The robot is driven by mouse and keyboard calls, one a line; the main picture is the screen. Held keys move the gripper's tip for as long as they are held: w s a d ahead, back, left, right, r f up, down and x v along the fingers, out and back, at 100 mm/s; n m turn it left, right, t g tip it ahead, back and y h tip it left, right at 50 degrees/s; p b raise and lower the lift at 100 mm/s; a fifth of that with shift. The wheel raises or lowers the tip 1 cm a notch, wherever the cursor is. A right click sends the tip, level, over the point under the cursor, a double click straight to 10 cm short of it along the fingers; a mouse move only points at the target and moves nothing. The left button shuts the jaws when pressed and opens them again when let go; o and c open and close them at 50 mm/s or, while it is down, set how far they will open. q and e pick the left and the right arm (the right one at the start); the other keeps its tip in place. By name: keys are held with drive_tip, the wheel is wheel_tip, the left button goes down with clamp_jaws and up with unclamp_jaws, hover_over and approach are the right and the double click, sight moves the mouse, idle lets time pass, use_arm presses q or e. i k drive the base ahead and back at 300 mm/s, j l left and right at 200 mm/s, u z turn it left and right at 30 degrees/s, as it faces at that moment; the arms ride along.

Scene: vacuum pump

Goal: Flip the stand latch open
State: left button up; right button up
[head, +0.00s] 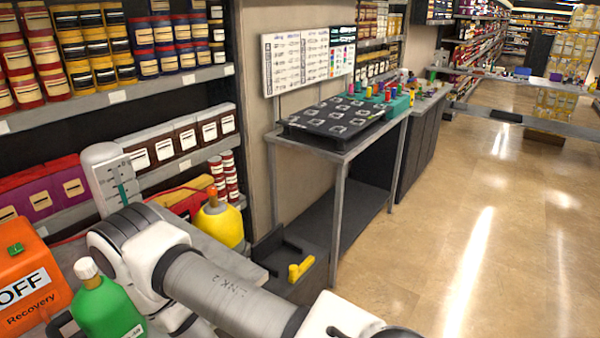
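I cannot make out a part that is clearly the stand latch. A small yellow piece (300,270) sits on a low dark box-like stand (283,250) beside the near bench; I cannot tell whether it is the latch. No vacuum pump is clearly recognisable. One of my arms crosses the lower part of the head view, in front of the near bench. Neither of my grippers shows, and the arm hides part of the bench.
Near me are an orange recovery unit (30,285), a green bottle (105,305), a yellow container (218,220) and a white upright gauge-like device (108,175). A metal table (340,150) carries a black tray (335,118). Shelves line the left; the right floor is clear.

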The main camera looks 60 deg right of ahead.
sight(295, 271)
drive_tip(key=z, duration=2.05)
